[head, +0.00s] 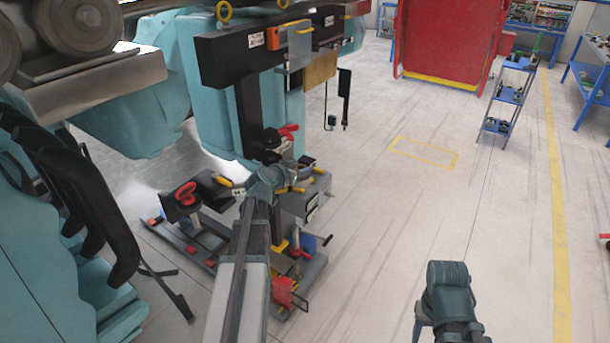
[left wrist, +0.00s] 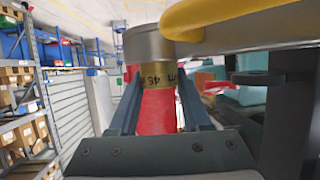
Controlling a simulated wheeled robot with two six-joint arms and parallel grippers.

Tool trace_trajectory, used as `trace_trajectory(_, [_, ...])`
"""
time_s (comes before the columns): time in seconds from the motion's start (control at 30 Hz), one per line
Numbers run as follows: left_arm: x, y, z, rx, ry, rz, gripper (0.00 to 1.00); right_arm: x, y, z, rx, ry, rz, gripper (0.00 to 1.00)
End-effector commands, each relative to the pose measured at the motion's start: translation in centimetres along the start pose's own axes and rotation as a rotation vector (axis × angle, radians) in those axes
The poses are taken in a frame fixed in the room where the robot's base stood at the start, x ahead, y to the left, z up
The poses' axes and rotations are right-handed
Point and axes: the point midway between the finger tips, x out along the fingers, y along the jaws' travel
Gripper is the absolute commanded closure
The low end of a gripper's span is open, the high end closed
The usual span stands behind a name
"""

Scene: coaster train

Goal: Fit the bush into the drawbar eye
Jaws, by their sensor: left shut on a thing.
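In the left wrist view my left gripper (left wrist: 158,105) is shut on a red cylindrical part that carries a brass-coloured band, which looks like the bush (left wrist: 152,76). The band bears dark lettering with "46". Directly above it is a grey steel cylinder (left wrist: 148,45), apparently the drawbar eye, with a grey bar running right. The brass band seems to meet its lower edge; I cannot tell whether any of it is inside. In the head view my left wrist reaches the fixture, and the fingers and bush are hard to make out there. My right gripper is not visible, only its arm.
A yellow handle (left wrist: 225,17) lies close over the grey bar. In the head view a dark post with a crossbeam (head: 250,58) rises behind the fixture. A low rack with red parts (head: 186,196) stands left. The floor to the right (head: 400,205) is clear.

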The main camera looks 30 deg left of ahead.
Motion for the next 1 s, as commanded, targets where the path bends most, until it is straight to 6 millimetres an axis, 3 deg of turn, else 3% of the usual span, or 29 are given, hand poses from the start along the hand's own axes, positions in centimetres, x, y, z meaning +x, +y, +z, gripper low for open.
trace_trajectory(0.4, [0.2,-0.1,0.6,0.0,0.0,0.0,1.0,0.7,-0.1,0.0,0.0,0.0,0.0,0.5])
trace_trajectory(0.43, [0.1,-0.1,0.5,0.001,0.0,0.0,0.46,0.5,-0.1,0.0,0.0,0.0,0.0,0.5])
trace_trajectory(0.57, [0.1,-0.1,0.4,0.0,0.0,0.0,0.23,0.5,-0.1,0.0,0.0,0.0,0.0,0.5])
trace_trajectory(0.93, [-0.1,-0.1,0.0,0.0,0.0,0.0,0.22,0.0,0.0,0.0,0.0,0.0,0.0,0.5])
trace_trajectory(1.0, [-1.0,-0.1,0.0,0.0,0.0,-0.002,0.22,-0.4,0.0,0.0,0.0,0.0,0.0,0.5])
